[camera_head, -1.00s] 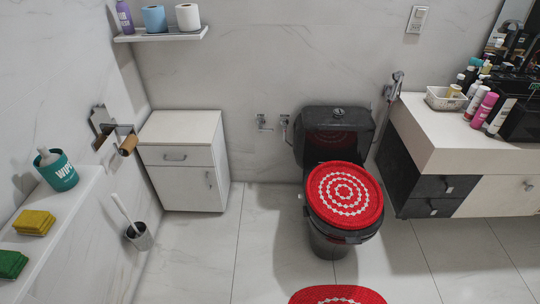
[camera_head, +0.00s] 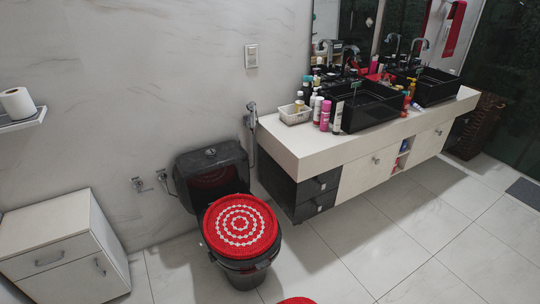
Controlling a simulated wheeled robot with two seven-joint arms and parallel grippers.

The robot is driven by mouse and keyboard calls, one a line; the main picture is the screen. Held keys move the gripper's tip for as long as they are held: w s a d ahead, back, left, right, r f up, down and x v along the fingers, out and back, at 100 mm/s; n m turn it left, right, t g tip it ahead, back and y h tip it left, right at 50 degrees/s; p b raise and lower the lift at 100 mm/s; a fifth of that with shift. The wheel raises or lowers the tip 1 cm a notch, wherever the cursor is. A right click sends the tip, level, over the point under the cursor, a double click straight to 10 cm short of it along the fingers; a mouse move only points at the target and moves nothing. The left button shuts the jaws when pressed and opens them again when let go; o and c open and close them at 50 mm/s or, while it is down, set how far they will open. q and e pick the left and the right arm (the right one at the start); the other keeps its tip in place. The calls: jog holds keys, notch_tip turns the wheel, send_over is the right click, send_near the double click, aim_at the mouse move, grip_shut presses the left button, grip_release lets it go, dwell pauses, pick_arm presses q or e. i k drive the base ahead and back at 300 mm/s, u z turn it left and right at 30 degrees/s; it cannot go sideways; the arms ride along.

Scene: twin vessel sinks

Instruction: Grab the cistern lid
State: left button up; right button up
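The black toilet cistern (camera_head: 212,174) stands against the marble wall, left of the vanity. Its black lid (camera_head: 211,154) lies on top of it, with a round button in the middle. The toilet seat in front carries a round red cover (camera_head: 240,225) with white rings. Neither of my grippers shows in the view.
The vanity counter (camera_head: 300,146) with two black vessel sinks (camera_head: 368,104) and several bottles runs to the right. A white cabinet (camera_head: 62,246) stands at left below a shelf (camera_head: 24,121). A hand spray (camera_head: 252,118) hangs beside the cistern.

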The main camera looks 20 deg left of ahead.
aim_at(191, 164)
jog(key=z, duration=0.2)
jog(key=i, duration=2.3)
jog(key=u, duration=3.05)
jog(key=i, duration=0.5)
jog(key=u, duration=0.1)
